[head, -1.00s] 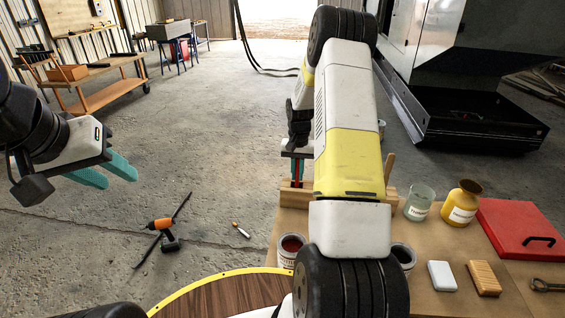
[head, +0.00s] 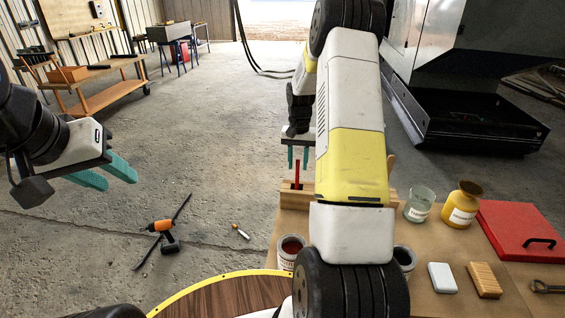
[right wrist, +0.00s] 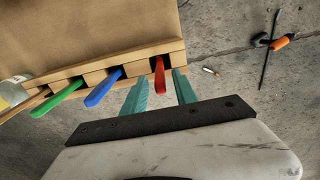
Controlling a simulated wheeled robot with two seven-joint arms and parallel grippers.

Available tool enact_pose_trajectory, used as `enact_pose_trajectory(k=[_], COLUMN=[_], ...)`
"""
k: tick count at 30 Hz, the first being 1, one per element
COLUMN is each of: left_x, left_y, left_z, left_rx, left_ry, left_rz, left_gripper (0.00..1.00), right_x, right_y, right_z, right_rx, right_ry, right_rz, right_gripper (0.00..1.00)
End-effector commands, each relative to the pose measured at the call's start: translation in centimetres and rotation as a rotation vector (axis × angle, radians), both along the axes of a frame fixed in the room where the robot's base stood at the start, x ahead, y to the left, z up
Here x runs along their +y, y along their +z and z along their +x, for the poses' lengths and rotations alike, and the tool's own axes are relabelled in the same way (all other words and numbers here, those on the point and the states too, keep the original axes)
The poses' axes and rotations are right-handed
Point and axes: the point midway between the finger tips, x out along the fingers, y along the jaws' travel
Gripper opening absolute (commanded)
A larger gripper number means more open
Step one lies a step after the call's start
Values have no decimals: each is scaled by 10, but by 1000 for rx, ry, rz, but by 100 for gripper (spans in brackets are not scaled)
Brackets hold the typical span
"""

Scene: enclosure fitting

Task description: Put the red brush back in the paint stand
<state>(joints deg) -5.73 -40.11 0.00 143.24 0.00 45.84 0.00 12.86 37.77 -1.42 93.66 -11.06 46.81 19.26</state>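The wooden paint stand (head: 287,198) is at the table's far left corner, partly hidden by my right arm. The red brush (head: 297,173) stands upright in it. In the right wrist view, the red brush (right wrist: 159,77) rises from the end slot, beside the blue brush (right wrist: 104,89) and the green brush (right wrist: 57,98). My right gripper (head: 298,157) is open and empty just above the red brush, its teal fingers apart on either side of the handle's line. My left gripper (head: 108,176) hangs at the left over the floor, its fingers apart and empty.
Paint cans (head: 290,250) stand in front of the stand. A glass jar (head: 419,204), a yellow bottle (head: 461,204), a red case (head: 520,240), a white block (head: 442,277) and a tan block (head: 484,279) fill the table's right. A drill (head: 164,236) lies on the floor.

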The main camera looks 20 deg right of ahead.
Motion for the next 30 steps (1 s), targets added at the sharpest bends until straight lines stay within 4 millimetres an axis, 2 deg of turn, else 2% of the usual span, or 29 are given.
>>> enact_pose_trajectory(k=[1,3,7,14,17,20,24,30], left_x=[0,0,0,0,0,0,0,0], left_y=[0,0,0,0,0,0,0,0], left_z=[0,0,0,0,0,0,0,0], left_rx=[0,0,0,0,0,0,0,0], left_ry=[0,0,0,0,0,0,0,0], left_rz=[0,0,0,0,0,0,0,0], left_gripper=[38,38,38,38,38,38,38,38], right_x=[0,0,1,4,14,33,65,105], right_y=[13,27,49,74,101,141,195,246], right_z=[0,0,1,-3,-12,-33,-78,-154], right_rx=[-4,-2,-2,-10,-44,-102,-198,-335], right_ry=[0,0,0,7,34,80,161,281], right_rz=[-1,-1,0,2,5,14,26,41], right_gripper=[34,34,34,34,34,34,34,34])
